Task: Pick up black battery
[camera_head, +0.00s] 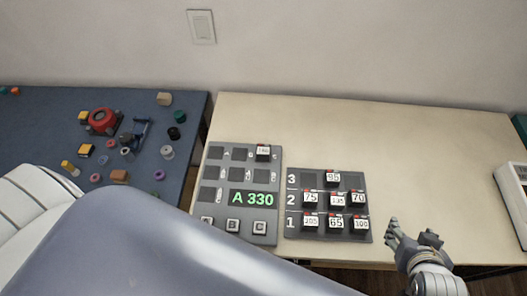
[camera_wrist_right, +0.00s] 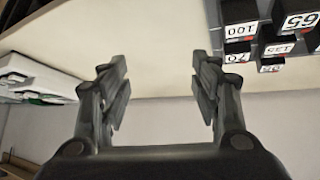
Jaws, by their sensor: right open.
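Several black batteries with white number labels sit in the slots of a grey rack with rows marked 1, 2 and 3 (camera_head: 293,236). Among them are the 100 battery (camera_head: 361,224), the 65 battery (camera_head: 335,222) and the 95 battery (camera_head: 332,178). Another labelled black battery (camera_head: 263,153) sits at the top right of the grey board (camera_head: 213,172), whose display reads A 330. My right gripper (camera_head: 408,236) is open and empty, right of the rack near the table's front edge. In the right wrist view its fingers (camera_wrist_right: 162,85) are apart, with batteries (camera_wrist_right: 240,30) upside down at upper right. My left gripper is not visible.
The cream table (camera_head: 430,140) is clear behind and right of the rack. A white device (camera_head: 515,190) stands at the right edge. A blue table (camera_head: 50,120) at left holds several coloured parts. My large grey arm link covers the lower left.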

